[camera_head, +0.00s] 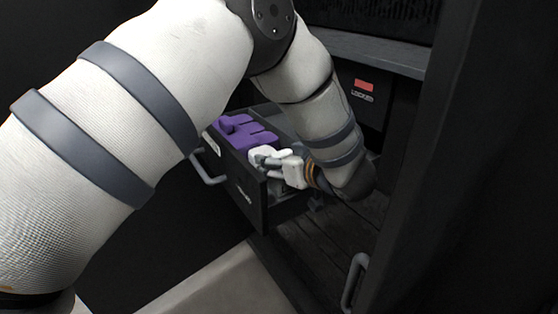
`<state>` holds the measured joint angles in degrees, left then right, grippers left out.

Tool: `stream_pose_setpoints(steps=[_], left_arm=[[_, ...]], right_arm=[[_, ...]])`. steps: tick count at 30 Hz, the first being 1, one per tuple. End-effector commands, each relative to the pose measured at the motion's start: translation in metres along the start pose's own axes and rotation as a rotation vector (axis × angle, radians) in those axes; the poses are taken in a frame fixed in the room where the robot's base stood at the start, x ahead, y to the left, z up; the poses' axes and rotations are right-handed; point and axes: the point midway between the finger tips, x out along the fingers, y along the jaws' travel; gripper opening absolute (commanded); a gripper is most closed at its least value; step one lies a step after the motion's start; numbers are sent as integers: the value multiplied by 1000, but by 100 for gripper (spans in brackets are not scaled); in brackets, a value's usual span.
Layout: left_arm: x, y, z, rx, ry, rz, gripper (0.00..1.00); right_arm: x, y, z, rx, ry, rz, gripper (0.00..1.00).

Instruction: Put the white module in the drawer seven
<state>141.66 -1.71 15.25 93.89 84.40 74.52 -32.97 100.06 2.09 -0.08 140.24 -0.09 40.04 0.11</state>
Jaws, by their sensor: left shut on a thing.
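An open dark drawer (243,190) with a grey handle sticks out of the cabinet; its front label is too small to read. My left arm comes in from the left, bends over the drawer and reaches down to it. My left gripper (277,165) is at the drawer's right front part, by its front wall. It is shut on a small white piece (262,153), which I take for the white module. The gripper and forearm hide part of it, and I cannot tell whether it touches the drawer floor. My right gripper is not in view.
Purple blocks (240,132) fill the drawer's left part, close to the gripper. A dark panel with a red label (363,86) is behind my forearm. A dark cabinet wall or door (470,160) with a grey handle (354,282) bounds the right side.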

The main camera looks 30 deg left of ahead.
Motion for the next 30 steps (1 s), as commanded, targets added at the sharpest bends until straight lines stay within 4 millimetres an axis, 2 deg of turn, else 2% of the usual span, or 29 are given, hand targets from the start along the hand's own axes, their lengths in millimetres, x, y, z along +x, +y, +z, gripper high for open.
stream_pose_setpoints(steps=[9,10,12,22,30], left_arm=[[1,1,1,-3,1,2,16],[0,1,1,-3,0,2,58],[0,1,0,-4,0,2,71],[-2,1,-4,-5,1,3,71],[-57,1,-5,-4,1,6,71]], right_arm=[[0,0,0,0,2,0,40],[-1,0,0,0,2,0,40],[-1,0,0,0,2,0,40],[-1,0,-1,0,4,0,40],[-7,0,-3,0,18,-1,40]])
